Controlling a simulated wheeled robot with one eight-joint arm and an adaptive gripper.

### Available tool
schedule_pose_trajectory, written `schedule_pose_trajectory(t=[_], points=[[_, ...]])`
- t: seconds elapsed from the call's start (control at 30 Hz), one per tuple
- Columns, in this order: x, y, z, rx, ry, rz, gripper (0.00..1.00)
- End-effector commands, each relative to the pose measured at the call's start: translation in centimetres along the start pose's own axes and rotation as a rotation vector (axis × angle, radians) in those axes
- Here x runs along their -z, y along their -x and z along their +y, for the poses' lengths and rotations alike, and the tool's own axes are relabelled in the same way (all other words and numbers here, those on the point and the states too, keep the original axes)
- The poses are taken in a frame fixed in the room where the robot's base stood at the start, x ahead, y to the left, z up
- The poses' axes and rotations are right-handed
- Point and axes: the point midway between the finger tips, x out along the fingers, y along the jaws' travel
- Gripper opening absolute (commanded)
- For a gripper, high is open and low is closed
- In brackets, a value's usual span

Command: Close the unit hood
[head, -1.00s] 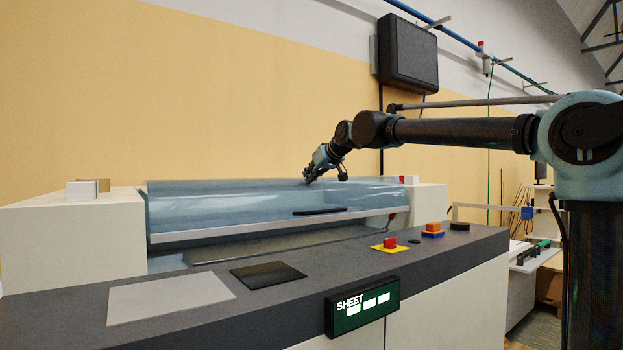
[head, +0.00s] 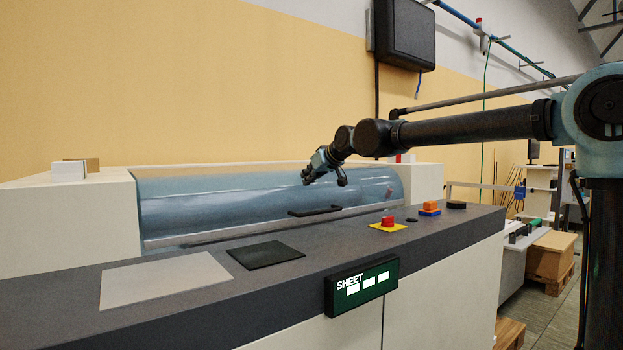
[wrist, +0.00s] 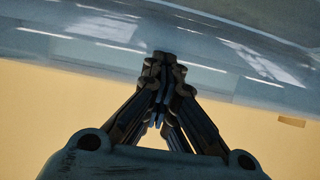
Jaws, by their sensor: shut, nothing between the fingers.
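The unit hood (head: 230,205) is a curved, bluish see-through cover between two cream housings. It lies low, with its pale front edge close to the grey counter. A dark handle (head: 316,211) sits on its front. My gripper (head: 307,182) is in front of the hood's upper right part, above the handle; whether it touches the hood I cannot tell. In the wrist view, my gripper's dark fingers (wrist: 165,65) are together and empty, overlapping the hood's glossy surface (wrist: 95,40).
The grey counter (head: 190,305) holds a light plate (head: 165,280), a black pad (head: 265,254), a red button on a yellow base (head: 388,224) and an orange-and-blue block (head: 430,208). A green SHEET display (head: 362,287) hangs on the front. Small boxes (head: 75,169) stand on the left housing.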

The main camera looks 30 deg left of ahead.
Motion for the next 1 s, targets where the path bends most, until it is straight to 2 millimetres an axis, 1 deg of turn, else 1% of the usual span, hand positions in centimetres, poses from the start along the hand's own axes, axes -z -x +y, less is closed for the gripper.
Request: schedule_pose_trajectory(t=[0.07,0.17,0.27,0.4,0.47,0.8,1.0], points=[[-0.1,-0.1,-0.1,0.002,0.0,-0.004,0.0],[0.3,0.5,0.1,0.001,0.0,-0.003,0.0],[1.1,1.5,0.2,0.001,-0.001,-0.001,0.0],[2.8,3.6,0.6,0.0,-0.002,0.002,0.0],[2.4,4.6,0.5,0.001,-0.001,0.002,0.0],[1.9,10.0,0.6,-0.001,-0.002,0.002,0.0],[1.6,12.3,0.7,-0.002,-0.003,0.003,0.0]])
